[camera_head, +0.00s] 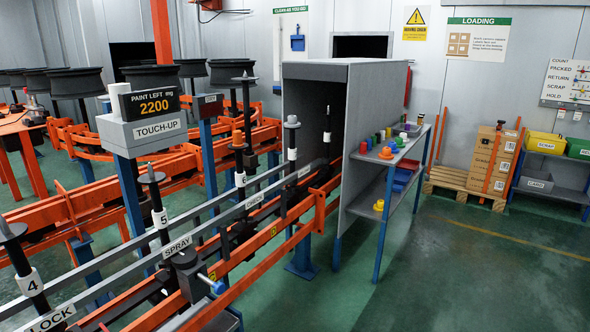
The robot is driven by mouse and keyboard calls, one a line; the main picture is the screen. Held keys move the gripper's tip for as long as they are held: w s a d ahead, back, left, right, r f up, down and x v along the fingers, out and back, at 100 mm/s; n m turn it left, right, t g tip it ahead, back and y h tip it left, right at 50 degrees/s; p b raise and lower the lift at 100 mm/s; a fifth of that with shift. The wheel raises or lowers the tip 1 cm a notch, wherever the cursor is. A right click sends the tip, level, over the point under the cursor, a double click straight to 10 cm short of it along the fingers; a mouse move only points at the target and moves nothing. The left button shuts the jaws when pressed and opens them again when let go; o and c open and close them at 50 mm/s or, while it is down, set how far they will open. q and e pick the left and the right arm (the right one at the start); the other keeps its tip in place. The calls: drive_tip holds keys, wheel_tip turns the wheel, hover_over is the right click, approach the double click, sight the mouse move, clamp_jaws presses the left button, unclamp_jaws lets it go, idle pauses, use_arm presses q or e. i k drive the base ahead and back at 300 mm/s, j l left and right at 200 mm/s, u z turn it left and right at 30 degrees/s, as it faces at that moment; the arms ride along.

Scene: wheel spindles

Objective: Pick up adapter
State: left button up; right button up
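No thing in view is labelled as an adapter, so I cannot tell for certain which one it is. A small yellow flanged piece (379,205) sits on the lower shelf of the side rack. An orange round piece (386,153) lies near the front of the upper shelf (372,158). Several small coloured cylinders stand behind it, among them a green one (376,138). Upright spindles stand along the rail, one with a white tag 5 (160,219) and one with a tag 4 (29,284). Neither of my grippers is in view.
A grey booth (363,110) straddles the orange conveyor rail (262,268). A touch-up post (143,132) with a display reading 2200 stands at left. Cartons (492,160) stand on a pallet. The green floor at right is clear.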

sight(293, 123)
drive_tip(key=i+l+z, duration=0.3)
drive_tip(key=i, duration=0.6)
drive_tip(key=i+z, duration=0.3)
drive_tip(key=i, duration=0.65)
